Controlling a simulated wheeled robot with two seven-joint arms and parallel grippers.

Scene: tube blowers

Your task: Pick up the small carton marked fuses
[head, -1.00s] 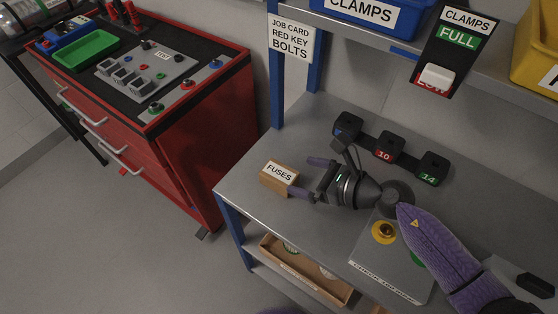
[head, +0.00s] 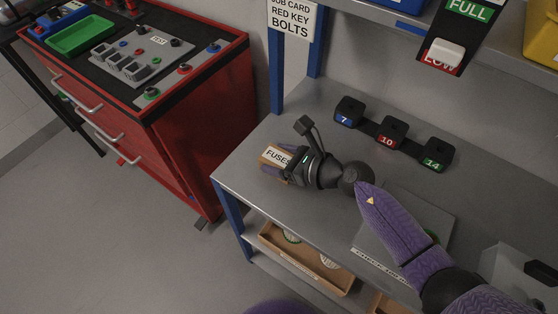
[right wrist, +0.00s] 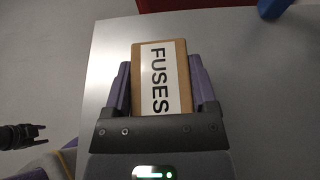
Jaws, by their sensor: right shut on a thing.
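The small brown carton (head: 270,160) with a white FUSES label lies on the grey shelf top near its left edge in the head view. My right gripper (head: 279,162) is around it, one purple finger on each side. In the right wrist view the carton (right wrist: 160,70) sits between the fingers of the right gripper (right wrist: 160,85), label facing the camera, and the gripper is shut on it. I cannot tell any gap between carton and shelf. A dark gripper at the left edge of the right wrist view, apparently my left gripper (right wrist: 38,131), has its two fingers apart.
Three black blocks marked 7 (head: 347,113), 10 (head: 391,133) and 14 (head: 434,155) stand behind the gripper. A blue post (head: 277,85) rises at the back left. A red tool cabinet (head: 190,140) stands left across a gap.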

